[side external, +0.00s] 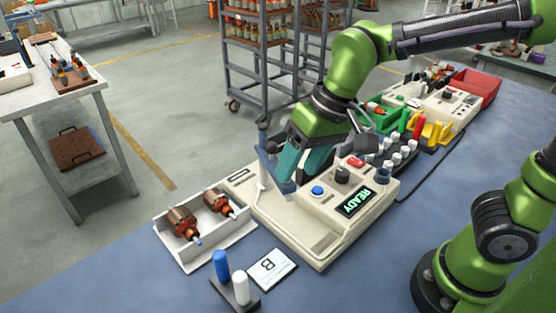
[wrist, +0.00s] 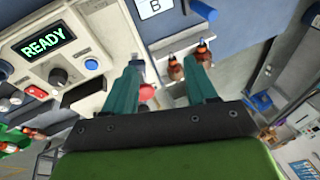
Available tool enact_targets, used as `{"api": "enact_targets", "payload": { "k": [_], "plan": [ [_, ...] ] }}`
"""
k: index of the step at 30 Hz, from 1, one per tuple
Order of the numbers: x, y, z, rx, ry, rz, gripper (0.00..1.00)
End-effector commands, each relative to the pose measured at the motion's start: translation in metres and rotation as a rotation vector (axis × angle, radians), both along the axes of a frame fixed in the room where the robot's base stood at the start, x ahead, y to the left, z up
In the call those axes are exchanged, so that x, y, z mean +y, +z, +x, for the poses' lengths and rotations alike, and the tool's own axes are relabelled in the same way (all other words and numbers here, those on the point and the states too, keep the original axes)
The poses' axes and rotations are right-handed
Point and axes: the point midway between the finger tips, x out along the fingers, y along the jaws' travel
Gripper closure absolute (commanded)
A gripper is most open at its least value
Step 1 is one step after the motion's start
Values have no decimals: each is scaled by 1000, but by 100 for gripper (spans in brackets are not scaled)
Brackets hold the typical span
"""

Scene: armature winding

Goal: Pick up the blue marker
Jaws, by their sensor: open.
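The blue marker (side external: 221,266) stands upright in a small dark holder (side external: 238,297) at the front of the blue table in the side external view, beside a white marker (side external: 241,288). In the wrist view a blue shape at the top edge (wrist: 203,10) looks like the blue marker, partly cut off. My gripper (side external: 303,168) has teal fingers and hangs over the beige winding machine, behind and to the right of the blue marker and well apart from it. In the wrist view its fingers (wrist: 162,72) are spread with nothing held between them.
The beige machine (side external: 325,228) with a READY display lies below my gripper. A tray (side external: 210,250) with two copper rotors is left of it. A card marked B (side external: 272,268) lies right of the holder. Green, yellow and red bins (side external: 480,88) stand farther back.

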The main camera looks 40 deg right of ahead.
Motion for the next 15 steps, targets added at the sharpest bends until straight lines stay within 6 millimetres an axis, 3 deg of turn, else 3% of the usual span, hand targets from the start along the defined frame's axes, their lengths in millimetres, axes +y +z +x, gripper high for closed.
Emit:
{"api": "enact_targets", "payload": {
  "k": [1, 9, 12, 15],
  "plan": [
    [24, -6, 8, 52, 11, -21, 43],
    [131, -37, 29, 233, -128, -166, 43],
    [154, -39, 36, 258, -248, -201, 43],
    [156, -24, 44, 265, -387, -189, 43]
  ]
}}
